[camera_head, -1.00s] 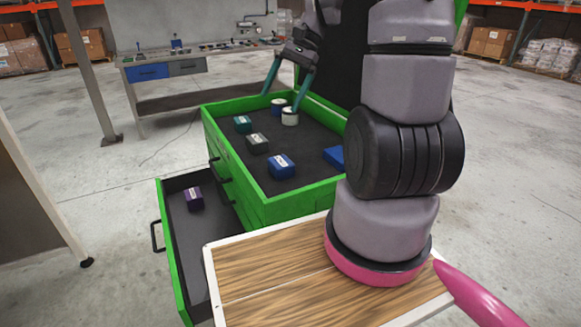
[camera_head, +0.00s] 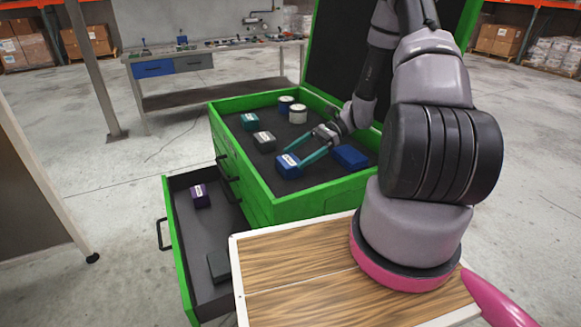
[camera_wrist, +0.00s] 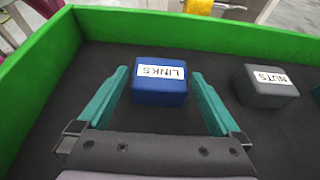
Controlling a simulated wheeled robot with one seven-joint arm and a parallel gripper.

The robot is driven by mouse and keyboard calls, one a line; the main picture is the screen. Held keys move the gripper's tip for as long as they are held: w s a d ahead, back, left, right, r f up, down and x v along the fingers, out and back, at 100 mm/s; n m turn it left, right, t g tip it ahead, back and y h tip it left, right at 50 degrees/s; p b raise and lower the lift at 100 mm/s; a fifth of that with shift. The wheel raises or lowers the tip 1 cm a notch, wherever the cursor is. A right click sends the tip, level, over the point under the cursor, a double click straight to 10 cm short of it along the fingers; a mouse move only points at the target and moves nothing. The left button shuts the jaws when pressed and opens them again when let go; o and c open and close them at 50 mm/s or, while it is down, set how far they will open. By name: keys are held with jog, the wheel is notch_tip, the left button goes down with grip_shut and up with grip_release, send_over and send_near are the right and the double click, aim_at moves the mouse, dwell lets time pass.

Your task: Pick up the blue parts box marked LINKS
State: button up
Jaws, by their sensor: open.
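The blue parts box marked LINKS (camera_head: 288,166) sits on the dark floor of the green chest's top tray (camera_head: 300,209). In the wrist view the LINKS box (camera_wrist: 159,84) stands between the two teal fingers, with a gap showing on each side. My gripper (camera_head: 301,156) is open and low in the tray at the box. In the wrist view my gripper (camera_wrist: 160,88) holds nothing. The label faces the wrist camera upside down or turned; its letters read LINKS.
A grey box marked NUTS (camera_wrist: 267,86) stands beside it. Another blue box (camera_head: 350,156), a teal box (camera_head: 249,121) and two cans (camera_head: 297,114) share the tray. A lower drawer (camera_head: 220,232) is open with a purple box (camera_head: 200,195). Green tray walls surround the space.

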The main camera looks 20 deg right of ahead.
aim_at(280, 167)
jog(key=x, duration=0.8)
jog(key=shift+f, duration=0.15)
